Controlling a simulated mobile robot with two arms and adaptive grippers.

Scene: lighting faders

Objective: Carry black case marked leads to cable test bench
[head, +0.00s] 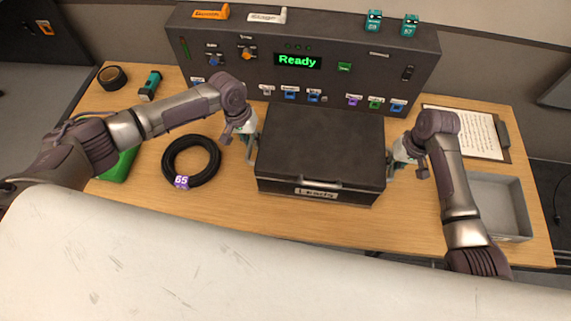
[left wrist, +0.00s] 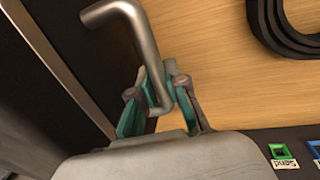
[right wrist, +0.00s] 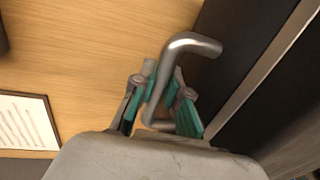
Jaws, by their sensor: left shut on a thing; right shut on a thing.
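The black case (head: 320,145) with a "Leads" label (head: 316,192) on its front sits on the wooden bench, in front of a dark test panel. My left gripper (head: 251,148) is at the case's left side, shut on a bent metal side handle (left wrist: 135,25). My right gripper (head: 394,168) is at the right side, shut on the matching handle (right wrist: 192,42). The case looks level. I cannot tell whether its bottom touches the bench.
The test panel (head: 220,45) with a "Ready" display stands behind the case. A black cable coil (head: 191,160) lies left. A grey tray (head: 497,207) and a clipboard (head: 465,134) lie right. A black tape roll (head: 112,77) and a green object (head: 120,165) are at the far left.

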